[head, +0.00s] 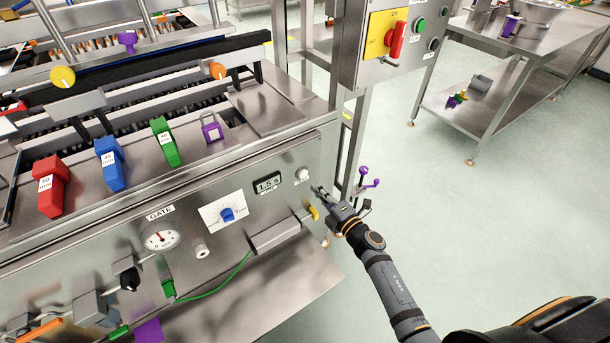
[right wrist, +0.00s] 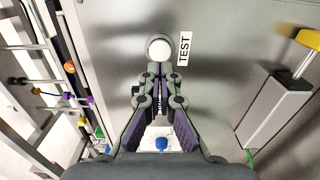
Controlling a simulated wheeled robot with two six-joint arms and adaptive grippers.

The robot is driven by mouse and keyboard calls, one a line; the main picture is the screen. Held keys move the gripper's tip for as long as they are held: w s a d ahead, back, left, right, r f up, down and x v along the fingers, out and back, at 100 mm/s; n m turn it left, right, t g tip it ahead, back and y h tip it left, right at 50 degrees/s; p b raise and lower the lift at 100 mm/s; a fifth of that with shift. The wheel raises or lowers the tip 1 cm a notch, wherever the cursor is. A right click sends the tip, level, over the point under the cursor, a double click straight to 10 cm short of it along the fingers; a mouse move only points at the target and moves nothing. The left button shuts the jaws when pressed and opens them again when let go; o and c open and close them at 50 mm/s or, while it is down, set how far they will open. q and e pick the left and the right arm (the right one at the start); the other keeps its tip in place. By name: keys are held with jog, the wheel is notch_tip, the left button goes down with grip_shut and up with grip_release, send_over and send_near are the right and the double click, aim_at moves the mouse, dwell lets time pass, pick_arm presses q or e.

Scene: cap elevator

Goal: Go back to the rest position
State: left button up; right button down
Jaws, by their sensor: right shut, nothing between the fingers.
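My right gripper (head: 320,191) reaches in from the lower right to the right end of the machine's front panel (head: 285,205). In the right wrist view the gripper (right wrist: 158,70) has its fingertips together with nothing between them. A round white button (head: 302,173) sits just beside the fingertips in the head view. In the right wrist view the button (right wrist: 159,49) shows just beyond the tips, next to a TEST label (right wrist: 185,48). I cannot tell whether the tips touch it. My left gripper is not in the head view.
A display (head: 267,183), a blue knob (head: 227,214) and a GATE gauge (head: 161,239) are on the panel. A control box with a red switch (head: 396,40) stands behind on a post. A purple-knobbed lever (head: 365,182) is near my gripper. Open floor lies to the right.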

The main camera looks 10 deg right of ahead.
jog(key=shift+f, duration=0.1)
jog(key=s+d+f+m+g+h+p, duration=0.1)
jog(key=s+d+f+m+g+h, duration=0.15)
jog(key=s+f+m, duration=0.55)
jog(key=s+d+f+m+g+h+p, duration=0.1)
jog(key=s+d+f+g+h, duration=0.2)
jog(key=f, duration=0.8)
jog(key=s+d+f+m+g+h+p, duration=0.1)
jog(key=s+d+f+m+g, duration=0.1)
jog(key=s+d+f+m, duration=0.45)
jog(key=s+f+m+g, duration=0.2)
jog(key=s+f, duration=0.3)
jog(key=s, duration=0.4)
jog(key=s+a+f+m+g+p, duration=0.1)
jog(key=s+f, duration=0.4)
jog(key=s, duration=0.5)
jog(key=s+f+m+g, duration=0.3)
jog(key=s+f+g, duration=0.2)
jog(key=s, duration=0.5)
jog(key=shift+s+a, duration=0.25)
jog(key=shift+a, duration=0.05)
jog(key=shift+h, duration=0.25)
dwell(1.9)
